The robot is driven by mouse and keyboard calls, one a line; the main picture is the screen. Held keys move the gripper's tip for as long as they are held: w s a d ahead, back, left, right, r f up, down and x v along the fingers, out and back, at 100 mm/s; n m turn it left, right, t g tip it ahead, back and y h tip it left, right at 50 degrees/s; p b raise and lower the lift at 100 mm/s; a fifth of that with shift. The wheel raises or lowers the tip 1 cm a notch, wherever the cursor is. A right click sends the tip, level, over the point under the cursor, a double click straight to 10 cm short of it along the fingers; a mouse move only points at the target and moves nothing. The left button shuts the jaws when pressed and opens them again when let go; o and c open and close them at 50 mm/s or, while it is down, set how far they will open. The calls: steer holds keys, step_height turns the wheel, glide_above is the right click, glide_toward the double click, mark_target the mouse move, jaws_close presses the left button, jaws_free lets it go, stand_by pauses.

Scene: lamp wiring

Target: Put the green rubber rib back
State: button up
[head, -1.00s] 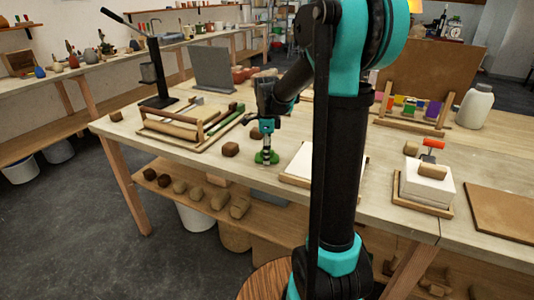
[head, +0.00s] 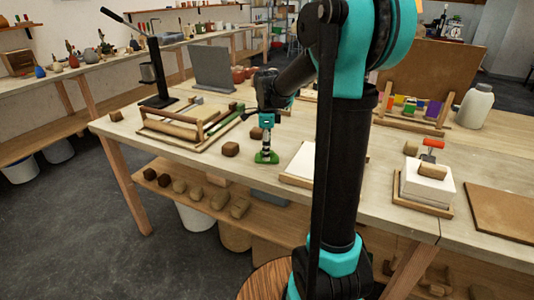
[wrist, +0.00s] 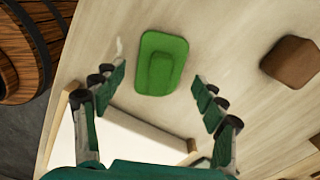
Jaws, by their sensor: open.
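The green rubber rib (wrist: 171,50) lies on the light wooden tabletop, a flat rounded piece with a raised middle. In the head view the rib (head: 262,158) is near the front edge of the table, partly hidden by the gripper above it. My gripper (wrist: 158,84) is open and empty, pointing down. In the wrist view the rib shows beyond and between the fingertips, not touching them. A wooden rack (head: 407,124) with several coloured pieces, including orange, yellow, green and purple, stands at the back right.
A brown block (wrist: 292,62) lies to the rib's right in the wrist view. A white slab on a wooden board (head: 296,166) is close to the rib. A tool tray (head: 178,146) with rollers is on the left. A white block (head: 427,185) stands on the right.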

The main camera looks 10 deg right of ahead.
step_height(320, 180, up, 10)
stand_by(0.4)
